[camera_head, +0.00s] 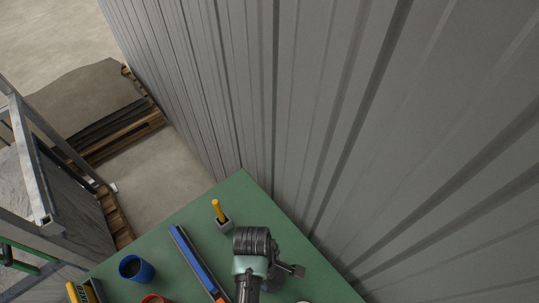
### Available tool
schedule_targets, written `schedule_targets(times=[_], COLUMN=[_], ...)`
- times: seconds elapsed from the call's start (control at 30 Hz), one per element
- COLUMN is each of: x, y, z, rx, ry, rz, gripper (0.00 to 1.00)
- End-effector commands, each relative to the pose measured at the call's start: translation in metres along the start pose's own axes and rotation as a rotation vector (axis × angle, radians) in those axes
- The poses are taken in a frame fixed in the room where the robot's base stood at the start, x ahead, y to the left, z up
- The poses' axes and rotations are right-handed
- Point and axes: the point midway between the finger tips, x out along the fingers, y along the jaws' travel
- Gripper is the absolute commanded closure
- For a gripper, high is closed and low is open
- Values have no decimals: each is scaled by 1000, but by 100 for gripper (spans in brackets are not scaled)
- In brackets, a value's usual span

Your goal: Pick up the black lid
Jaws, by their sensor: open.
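I cannot pick out a black lid for certain in the head view. A blue cup-shaped container (137,268) stands at the left of the green table, with a dark round top; I cannot tell whether that is a lid or its inside. My arm comes in at the bottom edge, with a black ribbed part at its upper end. My gripper (293,271) shows small and dark at the right of the arm, over the table. It is open, and I see nothing between its fingers. The arm hides part of the table.
The green table (245,188) also holds a blue-and-dark long bar (198,262), a yellow-handled tool in a small grey block (221,217), a red item (156,299) and a yellow-black item (84,292). A grey corrugated wall (330,120) borders its right side. Pallets (125,140) stand beyond.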

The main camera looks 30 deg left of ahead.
Motion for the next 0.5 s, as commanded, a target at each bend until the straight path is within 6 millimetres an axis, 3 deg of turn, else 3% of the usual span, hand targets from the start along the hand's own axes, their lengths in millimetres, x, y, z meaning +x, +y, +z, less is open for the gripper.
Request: schedule_targets(times=[0.3,0.5], x=[6,6], y=[0,0], z=[0,0], rx=[0,0], ry=[1,1], rz=[2,1], gripper=[33,68])
